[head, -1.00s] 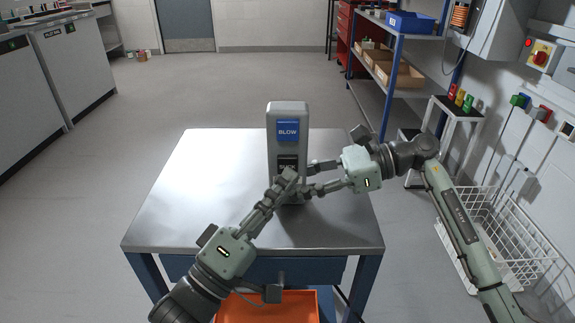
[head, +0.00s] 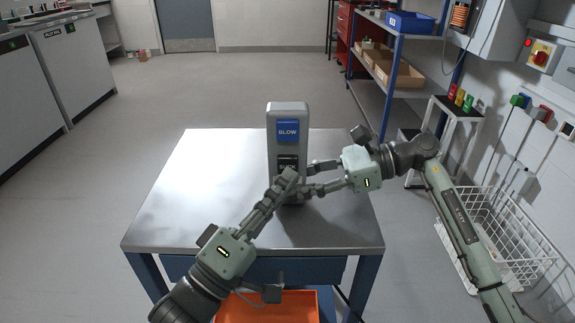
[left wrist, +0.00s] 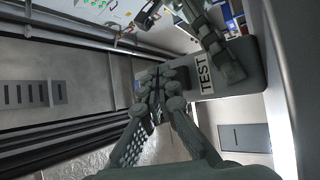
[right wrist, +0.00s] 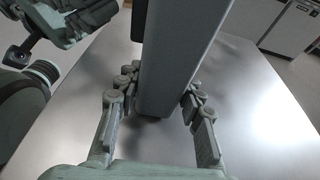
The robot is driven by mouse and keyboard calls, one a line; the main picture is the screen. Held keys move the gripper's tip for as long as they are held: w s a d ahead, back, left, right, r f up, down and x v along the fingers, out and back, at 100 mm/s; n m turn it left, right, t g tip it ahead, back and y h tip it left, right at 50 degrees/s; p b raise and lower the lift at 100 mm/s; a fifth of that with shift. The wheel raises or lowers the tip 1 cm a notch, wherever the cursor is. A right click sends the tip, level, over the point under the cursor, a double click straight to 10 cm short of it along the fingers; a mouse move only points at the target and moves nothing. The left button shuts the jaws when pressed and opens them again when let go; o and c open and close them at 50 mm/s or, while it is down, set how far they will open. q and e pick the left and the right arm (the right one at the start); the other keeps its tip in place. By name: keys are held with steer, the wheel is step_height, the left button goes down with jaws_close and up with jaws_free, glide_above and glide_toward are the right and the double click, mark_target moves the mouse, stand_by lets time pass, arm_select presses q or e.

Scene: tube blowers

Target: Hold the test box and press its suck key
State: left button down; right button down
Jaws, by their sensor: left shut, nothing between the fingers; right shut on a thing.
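The grey test box (head: 273,140) stands upright on the metal table. Its blue BLOW key (head: 288,131) faces me, with a black key (head: 288,161) below it. The black key's lettering is partly covered by my left gripper (head: 288,178), which is shut and empty, its tips in front of the box just below that key. I cannot tell whether they touch it. My right gripper (head: 311,179) is shut on the lower part of the box; the right wrist view shows its fingers on either side of the box (right wrist: 178,60). The left wrist view shows a TEST label (left wrist: 205,79) on the box.
The metal table (head: 195,180) is otherwise clear around the box. An orange tray (head: 300,308) is below its front edge. A white wire basket (head: 510,235) stands at right, near a small stand (head: 455,125) with coloured items. Shelving (head: 375,90) stands behind.

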arm_select(q)
steer(key=shift+w, duration=0.4)
